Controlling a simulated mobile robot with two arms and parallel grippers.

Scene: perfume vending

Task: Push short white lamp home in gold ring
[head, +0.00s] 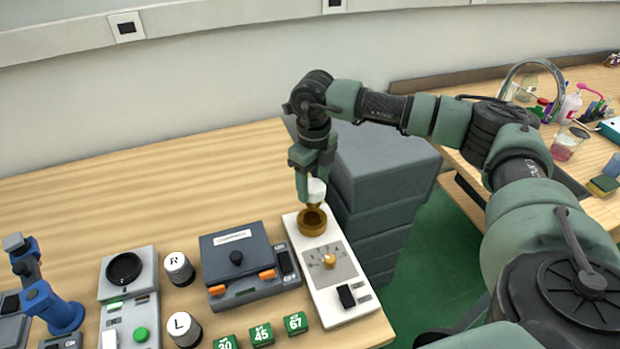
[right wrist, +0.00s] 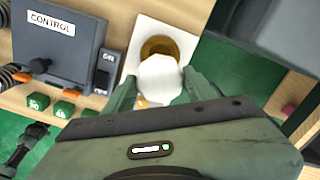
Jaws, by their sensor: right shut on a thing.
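The short white lamp (head: 316,190) is between the fingers of my right gripper (head: 313,188), which is shut on it. The lamp also shows as a white dome in the right wrist view (right wrist: 160,76). A gold ring (head: 312,221) stands at the far end of a white panel (head: 346,312). The lamp is at the ring's upper edge in the head view, with a gold-brown part below the white. In the right wrist view the lamp covers the near part of the ring (right wrist: 158,45). I cannot tell whether lamp and ring touch. My left gripper is out of view.
A dark control box (head: 236,250) with orange latches stands left of the panel. White cylinders marked R (head: 178,268) and L (head: 184,328) and green numbered blocks (head: 262,335) stand nearby. Grey drawers (head: 385,180) stand right of the panel. The table's back left is clear.

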